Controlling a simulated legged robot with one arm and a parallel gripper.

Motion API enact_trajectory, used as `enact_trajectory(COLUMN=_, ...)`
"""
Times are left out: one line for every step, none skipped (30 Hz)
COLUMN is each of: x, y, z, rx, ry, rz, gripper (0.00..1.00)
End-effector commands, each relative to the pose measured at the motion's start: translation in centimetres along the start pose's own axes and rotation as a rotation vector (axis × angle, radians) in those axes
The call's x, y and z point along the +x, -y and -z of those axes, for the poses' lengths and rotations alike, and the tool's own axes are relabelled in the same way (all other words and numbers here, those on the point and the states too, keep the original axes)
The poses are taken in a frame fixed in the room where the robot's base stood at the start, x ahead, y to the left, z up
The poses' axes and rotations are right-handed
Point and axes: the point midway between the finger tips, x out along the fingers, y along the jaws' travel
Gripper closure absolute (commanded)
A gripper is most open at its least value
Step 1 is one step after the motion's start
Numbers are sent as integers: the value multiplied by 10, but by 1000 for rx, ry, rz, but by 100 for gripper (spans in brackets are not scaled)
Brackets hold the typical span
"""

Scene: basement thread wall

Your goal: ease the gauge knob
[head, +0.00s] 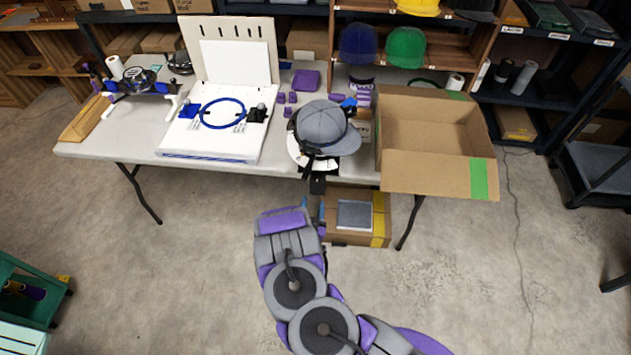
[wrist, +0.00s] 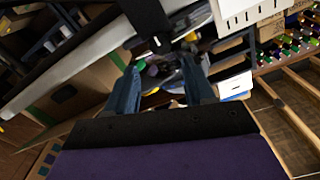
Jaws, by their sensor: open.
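A grey cap (head: 328,127) sits on a round white cap gauge (head: 301,153) at the table's front edge. A black bracket (head: 318,183) hangs from the gauge below that edge. I cannot pick out the knob for certain; it may be part of the bracket or hidden. My gripper (head: 313,206) is just below the bracket, largely hidden by my forearm. In the wrist view its two blue fingers (wrist: 162,66) stand apart, with dark, cluttered shapes seen between them. A black strip (wrist: 148,20) shows above the fingers. I see nothing held.
The grey table (head: 100,150) carries a white hoop board (head: 222,135) on the left and an open cardboard box (head: 440,170) on the right. A taped carton (head: 345,238) stands under the table, close right of my gripper. The concrete floor in front is clear.

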Motion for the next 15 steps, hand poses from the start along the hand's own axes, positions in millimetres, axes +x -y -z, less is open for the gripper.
enact_trajectory(x=11, y=-1, z=1, rx=2, ry=-4, rz=-2, gripper=47)
enact_trajectory(x=17, y=-1, z=0, rx=0, ry=-2, rz=-2, gripper=47)
enact_trajectory(x=24, y=-1, z=0, rx=0, ry=0, rz=-3, gripper=47)
enact_trajectory(x=30, y=-1, z=0, rx=1, ry=-2, rz=-3, gripper=47)
enact_trajectory(x=37, y=-1, z=0, rx=2, ry=-4, rz=-1, gripper=47)
enact_trajectory(x=45, y=-1, z=1, rx=0, ry=-5, rz=-2, gripper=47)
enact_trajectory(x=51, y=-2, z=0, rx=0, ry=-3, rz=-2, gripper=47)
enact_trajectory(x=55, y=-1, z=-1, rx=0, ry=-1, rz=-2, gripper=47)
enact_trajectory(x=62, y=-1, z=-1, rx=1, ry=-1, rz=-1, gripper=47)
enact_trajectory(x=67, y=-1, z=-1, rx=0, ry=-3, rz=-1, gripper=47)
enact_trajectory(x=72, y=0, z=0, rx=0, ry=-3, rz=0, gripper=47)
enact_trajectory(x=78, y=0, z=0, rx=-1, ry=-1, rz=1, gripper=47)
enact_trajectory(x=81, y=0, z=-1, rx=-1, ry=0, rz=1, gripper=47)
enact_trajectory(x=84, y=0, z=-1, rx=-1, ry=0, rz=0, gripper=47)
enact_trajectory(x=88, y=-1, z=-1, rx=0, ry=-1, rz=-1, gripper=47)
